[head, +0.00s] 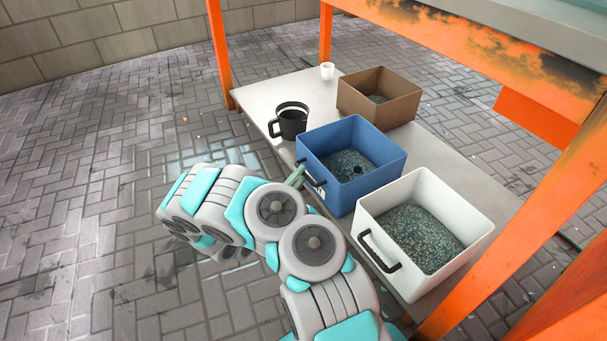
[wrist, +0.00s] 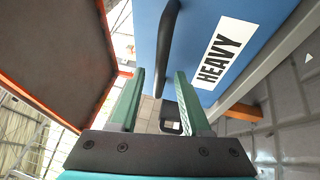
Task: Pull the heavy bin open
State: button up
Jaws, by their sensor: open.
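The heavy bin is the blue bin (head: 340,185), standing on the low shelf between a brown bin and a white bin, with grey-green granules inside. In the wrist view the blue bin (wrist: 250,15) shows a white label (wrist: 216,55) reading HEAVY and a black bar handle (wrist: 168,45). My gripper (wrist: 160,85) is open, its two green fingers pointing at the bin's front. The lower end of the handle shows between the fingertips; I cannot tell whether either finger touches it. In the head view my gripper (head: 296,177) is at the blue bin's front, partly hidden by my arm.
The white bin (head: 475,231) with a black handle stands right of the blue bin. Paved floor in front is clear.

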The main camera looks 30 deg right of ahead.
jog(key=shift+x, duration=1.1)
grip_shut()
dwell(0.7)
